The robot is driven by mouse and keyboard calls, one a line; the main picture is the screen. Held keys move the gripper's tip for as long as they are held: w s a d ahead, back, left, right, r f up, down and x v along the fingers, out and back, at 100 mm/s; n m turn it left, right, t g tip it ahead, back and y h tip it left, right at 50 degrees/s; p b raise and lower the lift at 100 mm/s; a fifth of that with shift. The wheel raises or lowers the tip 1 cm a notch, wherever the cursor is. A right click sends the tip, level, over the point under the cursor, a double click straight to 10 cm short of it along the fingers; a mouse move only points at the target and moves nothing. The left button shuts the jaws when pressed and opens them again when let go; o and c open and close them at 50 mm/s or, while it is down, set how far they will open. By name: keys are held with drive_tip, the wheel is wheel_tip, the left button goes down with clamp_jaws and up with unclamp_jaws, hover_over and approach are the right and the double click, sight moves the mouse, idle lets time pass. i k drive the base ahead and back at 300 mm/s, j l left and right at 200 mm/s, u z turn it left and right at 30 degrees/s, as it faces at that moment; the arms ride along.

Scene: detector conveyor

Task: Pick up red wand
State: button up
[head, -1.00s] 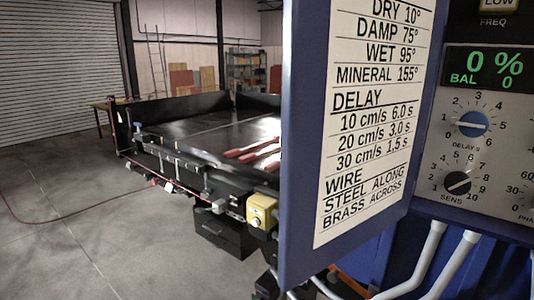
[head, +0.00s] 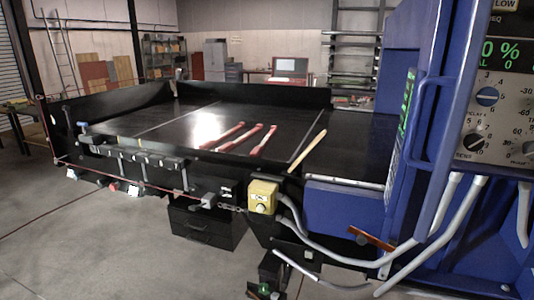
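Three slim red wands lie side by side on the black conveyor belt, slanting away toward the back right: a left one (head: 222,136), a middle one (head: 241,138) and a right one (head: 264,140). They lie close together but look apart. A pale tan wand (head: 307,151) lies to their right, near the edge of the blue housing. I cannot tell which red wand is meant. My gripper is not in view.
The belt (head: 190,112) has low black side walls and bare room left of the wands. A yellow control box (head: 262,196) and grey conduits (head: 330,252) stick out at the near side. The blue detector housing (head: 347,205) with its hinged panel stands at right. Open floor lies at left.

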sight(228, 146)
drive_tip(key=i+j, duration=0.2)
drive_tip(key=j, duration=0.2)
drive_tip(key=i+j, duration=0.2)
drive_tip(key=j, duration=0.2)
drive_tip(key=i+j, duration=0.2)
drive_tip(key=j, duration=0.25)
drive_tip(key=i+j, duration=0.2)
drive_tip(key=j, duration=0.2)
drive_tip(key=i+j, duration=0.2)
drive_tip(key=j, duration=0.2)
drive_tip(key=i+j, duration=0.2)
drive_tip(key=j, duration=0.2)
